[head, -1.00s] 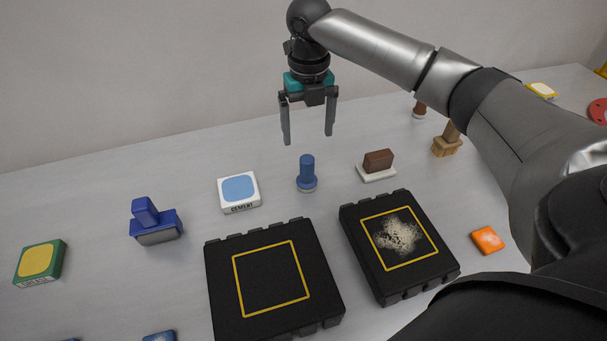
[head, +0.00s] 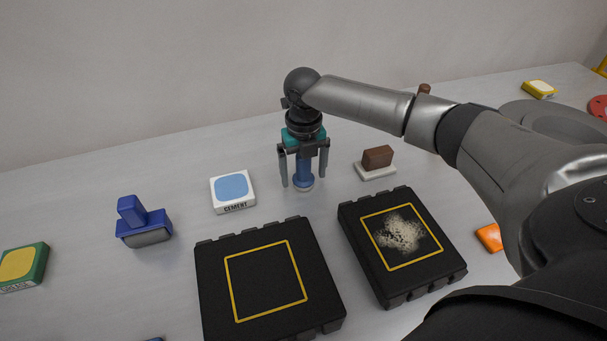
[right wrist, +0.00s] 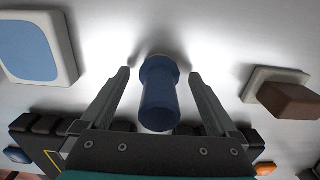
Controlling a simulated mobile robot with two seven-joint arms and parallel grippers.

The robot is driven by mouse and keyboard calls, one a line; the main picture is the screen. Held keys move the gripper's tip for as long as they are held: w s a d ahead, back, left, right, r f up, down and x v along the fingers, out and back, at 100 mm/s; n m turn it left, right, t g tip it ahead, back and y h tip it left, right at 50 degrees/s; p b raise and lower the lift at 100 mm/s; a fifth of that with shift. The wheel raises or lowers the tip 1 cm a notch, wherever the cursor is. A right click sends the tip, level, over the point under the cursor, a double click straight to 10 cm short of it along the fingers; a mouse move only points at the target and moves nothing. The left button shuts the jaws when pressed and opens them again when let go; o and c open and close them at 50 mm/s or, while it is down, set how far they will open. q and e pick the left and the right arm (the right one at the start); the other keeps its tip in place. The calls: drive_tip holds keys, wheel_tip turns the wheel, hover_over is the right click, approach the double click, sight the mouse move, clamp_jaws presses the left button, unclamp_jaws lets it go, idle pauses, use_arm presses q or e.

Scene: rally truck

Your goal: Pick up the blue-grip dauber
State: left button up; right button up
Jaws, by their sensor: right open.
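The blue-grip dauber (head: 304,176) stands upright on the table behind the black pads. My right gripper (head: 304,184) has come down over it, with one finger on each side. In the right wrist view the dauber (right wrist: 159,95) lies between the two open fingers (right wrist: 160,80), with a visible gap on both sides. The gripper is open and holds nothing. The dauber's top is partly hidden under the gripper in the head view. My left gripper is not in view.
A white CEMENT pad with a blue top (head: 232,191) lies left of the dauber. A brown block on a white base (head: 375,163) stands to its right. Two black cases (head: 210,290) (head: 447,273) lie in front. A blue roller-like tool (head: 144,222) stands further left.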

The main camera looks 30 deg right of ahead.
drive_tip(key=c, duration=1.4)
